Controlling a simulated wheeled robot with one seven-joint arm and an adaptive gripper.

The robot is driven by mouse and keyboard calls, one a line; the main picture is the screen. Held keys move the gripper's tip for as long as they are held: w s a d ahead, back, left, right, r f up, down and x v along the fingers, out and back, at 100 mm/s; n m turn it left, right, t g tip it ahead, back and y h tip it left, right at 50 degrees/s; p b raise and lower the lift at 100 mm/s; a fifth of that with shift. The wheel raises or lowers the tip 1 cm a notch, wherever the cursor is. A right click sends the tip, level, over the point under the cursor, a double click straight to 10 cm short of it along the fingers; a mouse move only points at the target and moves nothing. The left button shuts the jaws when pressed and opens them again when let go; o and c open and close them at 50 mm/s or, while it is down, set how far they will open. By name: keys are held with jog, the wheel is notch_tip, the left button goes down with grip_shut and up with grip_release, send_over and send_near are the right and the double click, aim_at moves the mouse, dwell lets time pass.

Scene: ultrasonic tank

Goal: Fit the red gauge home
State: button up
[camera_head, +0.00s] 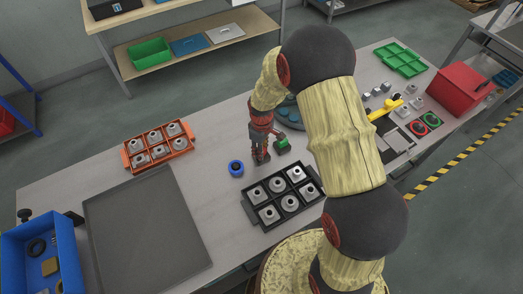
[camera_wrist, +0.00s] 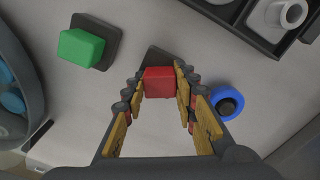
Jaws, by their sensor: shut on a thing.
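The red gauge (camera_wrist: 159,82) shows in the wrist view as a red block between my fingertips. My gripper (camera_wrist: 160,88) is shut on it. A dark plate (camera_wrist: 156,56) shows just beyond the red block, partly hidden by it; I cannot tell whether the two touch. In the head view my gripper (camera_head: 260,155) points down, low over the middle of the table, and the red gauge cannot be made out there. A green block (camera_wrist: 80,48) sits on a similar dark plate to the left in the wrist view; it also shows right of my gripper in the head view (camera_head: 282,144).
A blue ring (camera_head: 236,168) with a dark centre lies close by my gripper. A black tray (camera_head: 245,204) of metal parts stands in front. A round teal fixture (camera_head: 290,112) is behind. An orange tray (camera_head: 127,160) and a bare grey mat (camera_head: 145,230) lie left.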

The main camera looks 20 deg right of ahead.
jog(key=o, duration=1.1)
jog(key=shift+o, duration=0.7)
jog(key=shift+r, duration=0.1)
notch_tip(320, 180, up, 12)
